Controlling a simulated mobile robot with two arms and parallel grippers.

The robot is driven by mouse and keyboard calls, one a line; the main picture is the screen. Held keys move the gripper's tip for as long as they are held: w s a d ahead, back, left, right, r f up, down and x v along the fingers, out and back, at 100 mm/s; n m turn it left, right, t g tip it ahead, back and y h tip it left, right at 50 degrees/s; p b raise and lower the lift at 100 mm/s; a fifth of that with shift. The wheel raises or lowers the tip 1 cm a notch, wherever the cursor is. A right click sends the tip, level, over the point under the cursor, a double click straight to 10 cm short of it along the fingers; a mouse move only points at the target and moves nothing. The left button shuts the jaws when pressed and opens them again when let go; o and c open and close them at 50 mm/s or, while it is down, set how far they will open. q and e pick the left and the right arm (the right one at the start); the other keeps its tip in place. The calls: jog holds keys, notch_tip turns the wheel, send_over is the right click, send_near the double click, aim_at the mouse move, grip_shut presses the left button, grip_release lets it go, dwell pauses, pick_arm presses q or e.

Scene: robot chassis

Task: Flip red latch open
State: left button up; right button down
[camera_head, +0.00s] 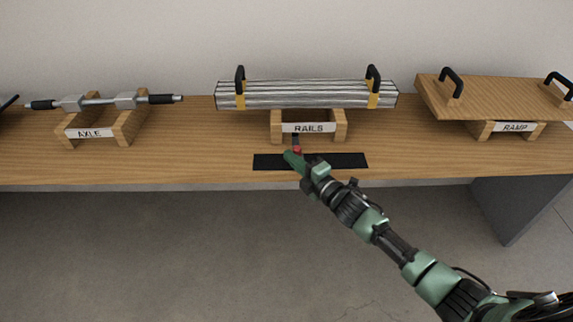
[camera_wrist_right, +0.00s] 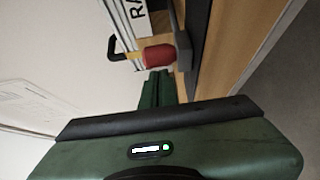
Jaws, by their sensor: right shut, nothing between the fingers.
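The red latch (camera_head: 297,149) shows as a small red tip in the head view, just above the black strip and below the RAILS stand. In the right wrist view the red latch (camera_wrist_right: 159,55) is a rounded red knob beside a dark grey block (camera_wrist_right: 183,50). My right gripper (camera_head: 293,158) is shut and empty, with its green fingers close to the latch and partly hiding it in the head view. In the right wrist view the fingertips (camera_wrist_right: 155,75) end right at the red knob; I cannot tell whether they touch. My left gripper is not in view.
The black strip (camera_head: 345,160) lies near the front edge of the wooden bench (camera_head: 200,165). Behind it, a rails bundle (camera_head: 305,95) with black handles rests on a RAILS stand (camera_head: 340,125). An AXLE stand (camera_head: 125,125) is at left, a RAMP board (camera_head: 505,95) at right.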

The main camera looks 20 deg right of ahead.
jog(key=shift+d, duration=0.25)
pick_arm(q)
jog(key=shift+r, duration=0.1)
